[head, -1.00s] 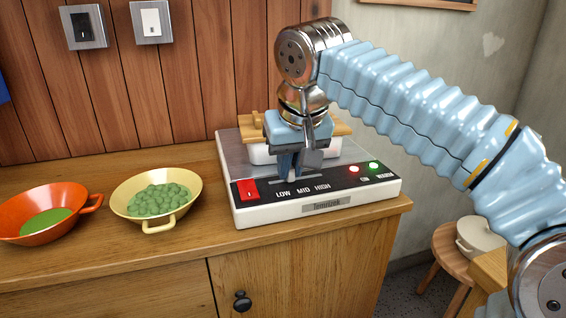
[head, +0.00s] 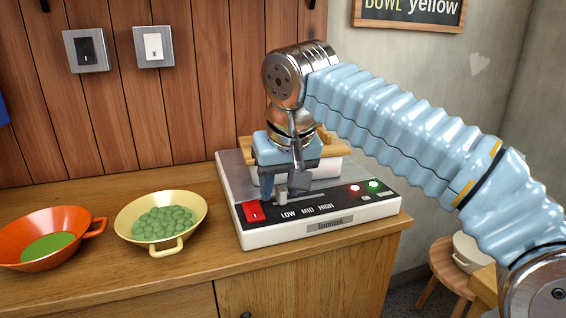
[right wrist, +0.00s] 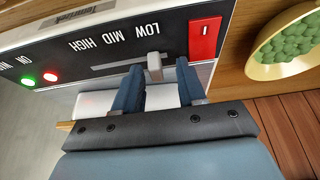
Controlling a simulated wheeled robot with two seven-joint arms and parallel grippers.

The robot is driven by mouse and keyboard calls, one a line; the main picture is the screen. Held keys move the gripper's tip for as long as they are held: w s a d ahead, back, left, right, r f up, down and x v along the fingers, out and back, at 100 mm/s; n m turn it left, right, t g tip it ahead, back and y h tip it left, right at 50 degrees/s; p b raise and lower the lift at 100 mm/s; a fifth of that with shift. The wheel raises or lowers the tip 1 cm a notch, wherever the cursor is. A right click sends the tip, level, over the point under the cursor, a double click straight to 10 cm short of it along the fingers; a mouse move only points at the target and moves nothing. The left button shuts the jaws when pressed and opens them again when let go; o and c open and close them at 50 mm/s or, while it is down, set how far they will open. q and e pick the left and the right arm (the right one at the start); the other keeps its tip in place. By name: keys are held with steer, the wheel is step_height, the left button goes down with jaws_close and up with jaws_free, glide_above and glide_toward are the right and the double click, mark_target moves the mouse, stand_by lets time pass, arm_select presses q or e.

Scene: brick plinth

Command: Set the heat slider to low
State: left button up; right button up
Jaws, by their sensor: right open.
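The heat slider's pale knob (right wrist: 154,66) stands in its slot near the LOW end, by the LOW label, in the right wrist view. In the head view the knob (head: 281,191) shows just above LOW. My right gripper (right wrist: 160,66) is open, with its two blue fingers on either side of the knob; I see a gap on the red-switch side and cannot tell whether the other finger touches it. It also shows in the head view (head: 279,186), low over the white appliance (head: 285,238). My left gripper is not in view.
A red switch (head: 253,211) sits left of the slider; red and green lights (head: 364,186) glow at right. A yellow bowl (head: 182,244) of green balls and an orange bowl (head: 20,258) stand left on the counter. A white lidded container (head: 322,173) sits behind the gripper.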

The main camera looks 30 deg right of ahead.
steer(key=p+v, duration=0.1)
steer(key=v, duration=1.2)
steer(key=shift+s, duration=0.1)
